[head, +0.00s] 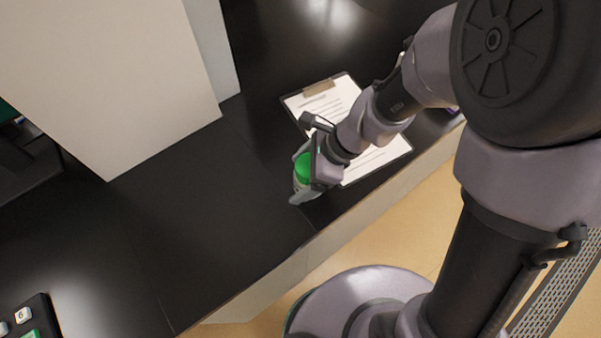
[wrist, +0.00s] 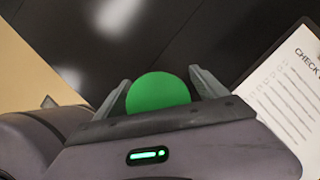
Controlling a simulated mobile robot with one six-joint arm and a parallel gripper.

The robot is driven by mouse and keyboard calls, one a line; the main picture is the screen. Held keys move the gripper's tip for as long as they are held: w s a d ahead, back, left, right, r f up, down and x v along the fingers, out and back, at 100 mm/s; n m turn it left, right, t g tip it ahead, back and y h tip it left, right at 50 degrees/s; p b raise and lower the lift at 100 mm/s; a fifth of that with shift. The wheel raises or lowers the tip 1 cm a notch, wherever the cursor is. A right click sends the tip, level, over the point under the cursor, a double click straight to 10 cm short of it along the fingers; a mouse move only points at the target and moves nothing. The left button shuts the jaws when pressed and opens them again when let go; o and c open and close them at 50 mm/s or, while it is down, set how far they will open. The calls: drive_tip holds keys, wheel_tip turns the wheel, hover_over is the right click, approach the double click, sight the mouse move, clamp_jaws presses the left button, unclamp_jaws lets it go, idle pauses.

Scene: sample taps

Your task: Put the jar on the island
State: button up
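The jar (head: 303,168) has a bright green lid and sits at the end of my arm, over the black countertop (head: 215,200) near its front edge. My gripper (head: 304,182) has its fingers on both sides of the jar and appears shut on it. In the wrist view the round green lid (wrist: 158,92) fills the space between the two grey fingers (wrist: 160,85). The jar's lower part is mostly hidden by the gripper. I cannot tell whether its base touches the countertop. Nothing in view is marked as the island.
A clipboard with a paper checklist (head: 375,160) lies right of the gripper, partly under my arm. A large pale box-like block (head: 110,80) stands at the upper left. A dark keypad-like object (head: 35,318) is at the lower left. The countertop between is clear.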

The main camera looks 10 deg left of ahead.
drive_tip(key=shift+r+p, duration=0.35)
drive_tip(key=s+d+r+n+t+h+p, duration=0.2)
drive_tip(key=d+r+n, duration=0.4)
drive_tip(key=d+r, duration=0.3)
drive_tip(key=s+d+r+n+t+h+p, duration=0.2)
drive_tip(key=d+r, duration=0.6)
drive_tip(key=r, duration=0.8)
drive_tip(key=s+n+t+p, duration=0.1)
drive_tip(key=s+n+t, duration=0.1)
drive_tip(key=n, duration=0.1)
drive_tip(key=shift+s+d+r+n+t, duration=0.15)
drive_tip(key=shift+s+d+n+t, duration=0.1)
drive_tip(key=shift+d+n+t, duration=0.15)
